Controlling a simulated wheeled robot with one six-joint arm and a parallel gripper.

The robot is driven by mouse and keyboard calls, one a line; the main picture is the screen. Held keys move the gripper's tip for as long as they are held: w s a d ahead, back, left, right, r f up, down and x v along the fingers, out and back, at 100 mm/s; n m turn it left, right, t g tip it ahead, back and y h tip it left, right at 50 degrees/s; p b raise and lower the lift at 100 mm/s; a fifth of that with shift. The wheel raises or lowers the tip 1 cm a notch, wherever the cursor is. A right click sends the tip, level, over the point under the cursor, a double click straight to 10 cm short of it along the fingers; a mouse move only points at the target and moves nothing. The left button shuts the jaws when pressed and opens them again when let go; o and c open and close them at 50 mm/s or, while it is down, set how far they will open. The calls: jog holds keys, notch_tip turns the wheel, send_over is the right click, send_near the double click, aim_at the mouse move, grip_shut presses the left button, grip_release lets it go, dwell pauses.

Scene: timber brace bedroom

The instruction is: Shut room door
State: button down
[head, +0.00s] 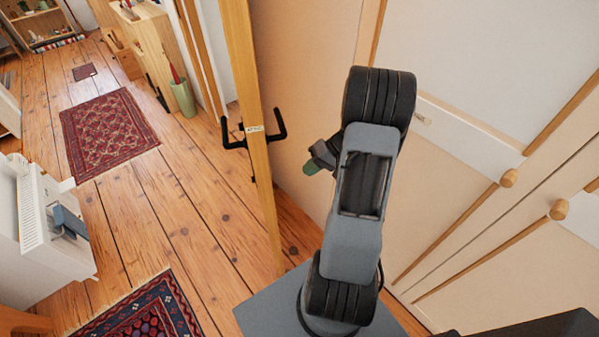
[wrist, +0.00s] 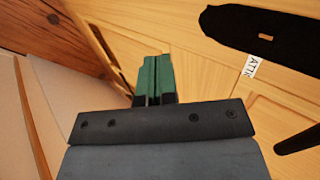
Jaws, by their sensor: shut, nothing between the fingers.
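The room door stands open in the head view, its narrow timber edge (head: 250,85) turned toward me. Black lever handles (head: 278,125) stick out on both sides, with a small white label on the edge between them. My gripper (head: 313,167), with green fingertips, is to the right of the door edge, a little below handle height. In the wrist view my gripper (wrist: 153,80) is shut and empty, in front of pale timber. A black handle part (wrist: 297,142) and the label (wrist: 250,66) lie to its right. I cannot tell whether the fingertips touch the door.
A pale cupboard with round wooden knobs (head: 508,178) stands close on the right. Plank floor (head: 200,215) is open left of the door. A red rug (head: 108,133), a patterned rug (head: 140,312), a white heater-like unit (head: 45,230) and a green bin (head: 184,98) are there too.

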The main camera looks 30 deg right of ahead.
jog(key=w+a+f+p, duration=0.2)
jog(key=a+f, duration=0.3)
jog(key=a, duration=0.4)
jog(key=shift+w+a+f, duration=0.3)
jog(key=shift+w, duration=0.35)
